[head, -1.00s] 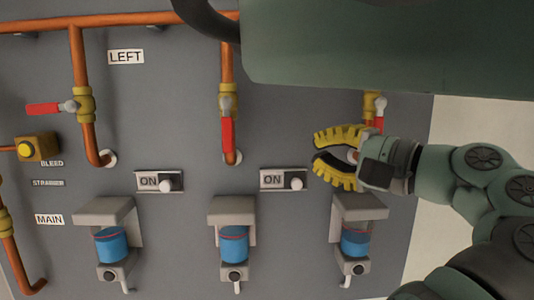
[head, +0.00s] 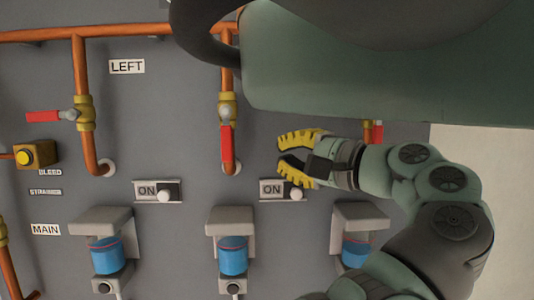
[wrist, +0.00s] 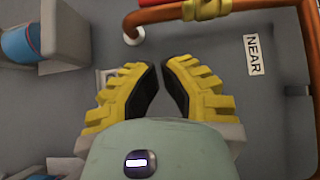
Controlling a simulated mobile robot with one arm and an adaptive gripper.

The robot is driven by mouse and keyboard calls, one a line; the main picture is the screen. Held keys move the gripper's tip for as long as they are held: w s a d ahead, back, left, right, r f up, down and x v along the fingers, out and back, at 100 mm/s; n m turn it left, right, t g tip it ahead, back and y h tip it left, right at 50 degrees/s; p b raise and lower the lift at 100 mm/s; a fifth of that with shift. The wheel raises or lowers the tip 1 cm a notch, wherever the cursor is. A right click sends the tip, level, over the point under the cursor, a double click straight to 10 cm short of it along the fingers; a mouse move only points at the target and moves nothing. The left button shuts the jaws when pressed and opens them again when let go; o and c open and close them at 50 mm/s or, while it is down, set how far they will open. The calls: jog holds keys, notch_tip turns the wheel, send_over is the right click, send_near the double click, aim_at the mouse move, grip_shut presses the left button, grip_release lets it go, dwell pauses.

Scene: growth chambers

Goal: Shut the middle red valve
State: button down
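The middle red valve (head: 226,140) is on a vertical copper pipe in the head view. Its red handle hangs down, in line with the pipe. My gripper (head: 282,156) is to the right of this handle and a little lower, apart from it, with its yellow fingers pointing left. The fingers are parted and nothing is between them. In the wrist view my gripper (wrist: 161,76) also shows a narrow gap with only grey panel beyond it. I cannot tell whether the middle handle shows in the wrist view.
The left valve's red handle (head: 43,117) lies crosswise to its pipe. The right valve (head: 373,132) is mostly hidden by my arm. ON switches (head: 283,189) and blue-filled cups (head: 232,258) sit below. A NEAR label (wrist: 254,55) shows in the wrist view.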

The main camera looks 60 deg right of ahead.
aim_at(226, 134)
jog(key=w+a+p, duration=0.2)
jog(key=w+p, duration=0.4)
jog(key=shift+w, duration=0.3)
dwell(0.4)
jog(key=shift+w+f+b, duration=0.1)
jog(key=shift+w+b, duration=0.05)
jog(key=shift+b, duration=0.25)
jog(key=shift+a+m+t+b, duration=0.15)
jog(key=shift+m+t+b, duration=0.25)
jog(key=shift+b, duration=0.4)
